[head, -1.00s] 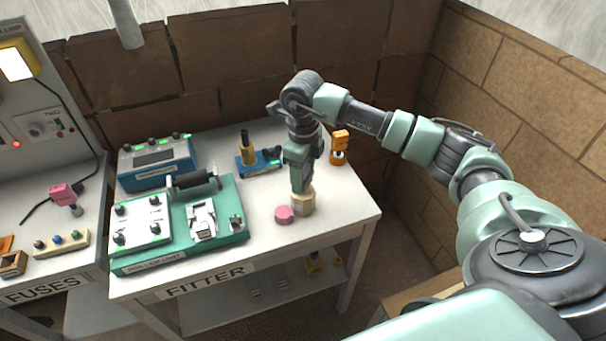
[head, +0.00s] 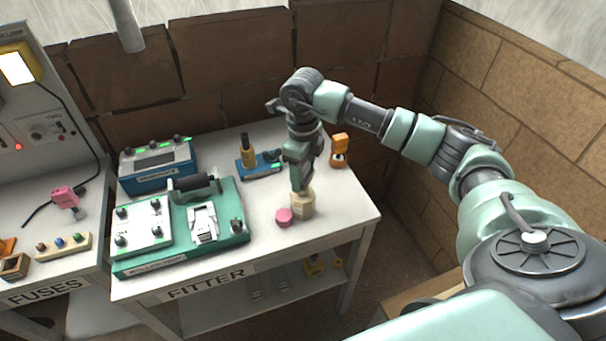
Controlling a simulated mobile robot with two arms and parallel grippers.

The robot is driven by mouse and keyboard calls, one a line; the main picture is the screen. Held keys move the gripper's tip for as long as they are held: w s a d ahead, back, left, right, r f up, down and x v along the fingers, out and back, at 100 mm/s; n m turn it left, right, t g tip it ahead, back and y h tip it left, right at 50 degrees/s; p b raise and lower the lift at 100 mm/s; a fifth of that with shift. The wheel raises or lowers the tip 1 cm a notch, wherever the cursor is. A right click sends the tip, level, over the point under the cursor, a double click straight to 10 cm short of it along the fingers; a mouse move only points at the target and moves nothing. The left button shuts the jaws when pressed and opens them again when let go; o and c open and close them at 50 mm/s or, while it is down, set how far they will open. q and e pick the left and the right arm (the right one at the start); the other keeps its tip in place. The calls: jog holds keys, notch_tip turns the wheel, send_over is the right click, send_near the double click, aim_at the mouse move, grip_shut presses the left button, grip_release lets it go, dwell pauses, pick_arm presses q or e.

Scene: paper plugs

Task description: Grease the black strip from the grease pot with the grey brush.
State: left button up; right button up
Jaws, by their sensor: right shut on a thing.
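My right gripper (head: 301,187) points straight down at the right part of the FITTER table, directly over a beige faceted pot (head: 302,206), which looks like the grease pot. Its jaws are shut, apparently on the grey brush, which is hidden between the fingers and the pot. How deep the brush reaches into the pot cannot be told. A pink round piece (head: 284,217) lies on the table just left of the pot. A black bar (head: 194,188) lies along the back of the green fixture; I cannot tell whether it is the black strip. My left gripper is not in view.
The green fixture (head: 240,238) fills the table's left front. A blue box (head: 157,170) stands behind it. A small blue unit with a yellow post (head: 248,158) and an orange item (head: 339,147) stand at the back. The table's right front (head: 345,210) is clear.

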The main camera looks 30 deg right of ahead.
jog(key=shift+r+p, duration=1.3)
jog(key=shift+r, duration=1.35)
